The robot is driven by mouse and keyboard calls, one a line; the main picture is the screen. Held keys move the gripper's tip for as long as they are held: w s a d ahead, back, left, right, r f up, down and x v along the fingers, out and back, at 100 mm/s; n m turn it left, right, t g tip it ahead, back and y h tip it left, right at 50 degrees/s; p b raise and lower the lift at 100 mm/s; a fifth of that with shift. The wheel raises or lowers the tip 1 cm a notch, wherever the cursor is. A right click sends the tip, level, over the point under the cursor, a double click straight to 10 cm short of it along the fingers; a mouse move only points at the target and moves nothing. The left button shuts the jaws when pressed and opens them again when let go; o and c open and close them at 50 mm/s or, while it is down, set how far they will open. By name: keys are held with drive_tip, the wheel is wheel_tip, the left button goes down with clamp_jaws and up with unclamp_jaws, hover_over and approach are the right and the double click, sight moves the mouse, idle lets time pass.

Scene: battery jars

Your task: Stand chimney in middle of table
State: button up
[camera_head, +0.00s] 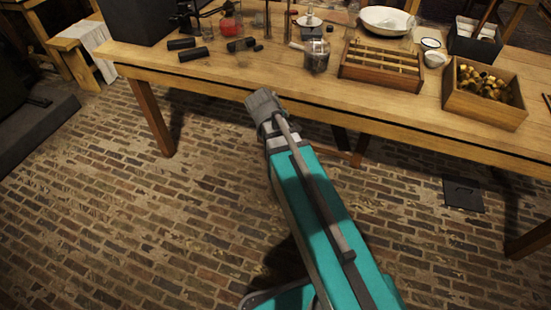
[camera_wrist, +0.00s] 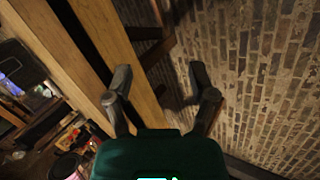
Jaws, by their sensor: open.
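The wooden table (camera_head: 290,80) runs across the head view, with items on its top. I cannot tell for sure which item is the chimney. A clear glass jar with dark contents (camera_head: 316,58) stands near the front edge, close to the middle of the visible tabletop. My gripper (camera_wrist: 160,85) is open and empty in the wrist view, its two fingers spread apart. The table's edge (camera_wrist: 105,35) lies beyond the left finger and brick floor beyond the right. In the head view my arm's end is in front of the table's front edge, apart from the items.
Several dark cylinders (camera_head: 194,54) lie at the table's left. A slotted wooden rack (camera_head: 382,64) and a wooden box of brass pieces (camera_head: 487,92) stand at the right. A white basin (camera_head: 386,19) is behind. A bare strip runs along the front.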

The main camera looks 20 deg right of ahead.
drive_tip(key=s+a+f+m+g+y, duration=0.1)
drive_tip(key=s+a+m+g+y, duration=0.1)
drive_tip(key=s, duration=0.4)
drive_tip(key=s+a+f+m+g+y, duration=0.2)
drive_tip(key=s+a+m+y, duration=0.1)
drive_tip(key=s+m, duration=0.2)
drive_tip(key=shift+s+a+f, duration=0.15)
drive_tip(key=shift+s+a, duration=0.1)
drive_tip(key=shift+s, duration=0.35)
